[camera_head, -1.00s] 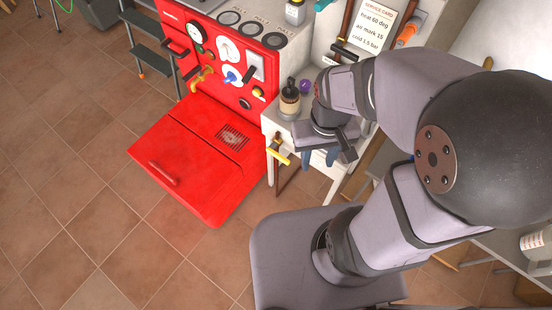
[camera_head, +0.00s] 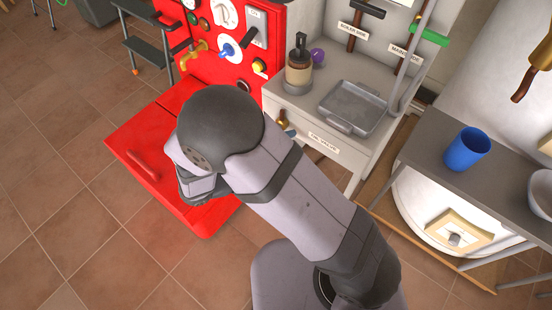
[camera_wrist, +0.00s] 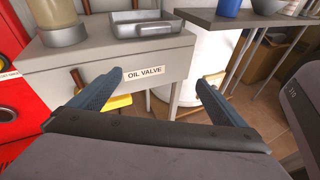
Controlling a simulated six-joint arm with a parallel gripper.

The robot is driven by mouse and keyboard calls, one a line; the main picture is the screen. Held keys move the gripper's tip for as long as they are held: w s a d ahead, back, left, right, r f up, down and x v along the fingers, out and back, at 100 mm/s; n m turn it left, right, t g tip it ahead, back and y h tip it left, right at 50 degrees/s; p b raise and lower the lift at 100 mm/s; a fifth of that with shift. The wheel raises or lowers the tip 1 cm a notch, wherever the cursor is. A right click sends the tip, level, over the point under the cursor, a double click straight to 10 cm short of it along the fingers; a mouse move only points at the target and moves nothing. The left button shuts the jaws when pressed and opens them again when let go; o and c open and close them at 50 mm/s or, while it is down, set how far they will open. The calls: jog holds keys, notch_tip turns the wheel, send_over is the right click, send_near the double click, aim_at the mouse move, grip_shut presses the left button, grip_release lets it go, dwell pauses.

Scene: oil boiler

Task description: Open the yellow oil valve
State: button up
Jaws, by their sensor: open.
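The yellow oil valve handle (camera_wrist: 119,102) shows partly in the wrist view, behind and below my left finger, under the OIL VALVE label (camera_wrist: 143,74). A copper pipe (camera_wrist: 78,79) stands at its left. The finger hides part of the handle, so its full angle is unclear. My gripper (camera_wrist: 158,88) is open and empty, its two dark blue-grey fingers spread before the table front. The left finger overlaps the handle in the picture; I cannot tell whether they touch.
The red boiler (camera_head: 262,48) with its lowered red door (camera_head: 150,150) is at left. The grey worktop holds a metal tray (camera_head: 352,107) and a bottle (camera_head: 299,66). A blue cup (camera_head: 467,148) stands on the right table. Floor is open at lower left.

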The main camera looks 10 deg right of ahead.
jog(key=w+a+f+n+t+y+b, duration=0.1)
jog(key=a+f+n+t+b, duration=0.15)
jog(key=a+t, duration=0.2)
jog(key=w+a+f+n+t+b, duration=0.2)
jog(key=a+f+n+t, duration=0.1)
jog(key=a+n, duration=0.15)
jog(key=w+d+m, duration=0.1)
jog(key=w+d, duration=0.3)
jog(key=shift+w+d, duration=0.4)
jog(key=shift+r, duration=0.1)
jog(key=shift+c, duration=0.3)
jog(key=c, duration=1.5)
jog(key=shift+o, duration=0.2)
